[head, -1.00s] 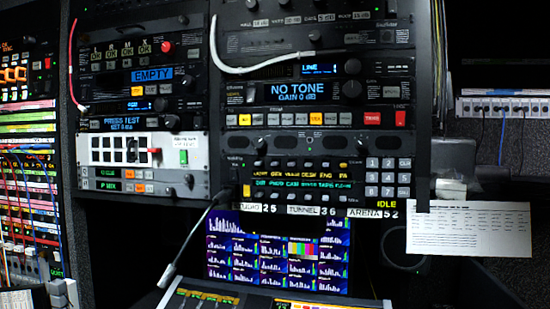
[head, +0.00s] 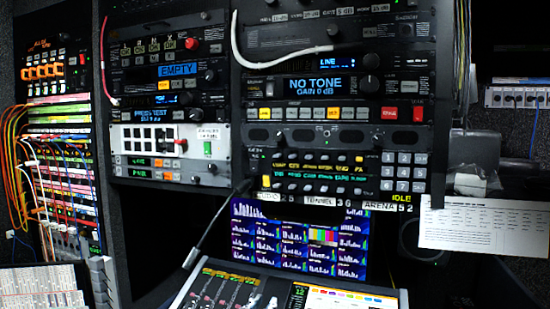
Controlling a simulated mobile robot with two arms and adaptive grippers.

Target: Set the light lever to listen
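The intercom panel (head: 384,158) is in the middle right of the head view, with two rows of small levers under and beside lit labels. One light yellow lever (head: 266,181) stands out at the lower left of the panel. Its exact position is too small to tell. A grey upright shape (head: 102,280) at the lower left may be part of my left gripper, but I cannot tell, nor whether it is open or shut. Nothing of a gripper touches the panel. My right gripper is not in view.
A gooseneck microphone (head: 205,240) leans up from the desk to the panel's left. A mixing desk (head: 285,290) stands below, with a multiview screen (head: 298,245) behind it. A white paper sheet (head: 480,228) hangs right of the panel. Patch cables (head: 25,165) hang at left.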

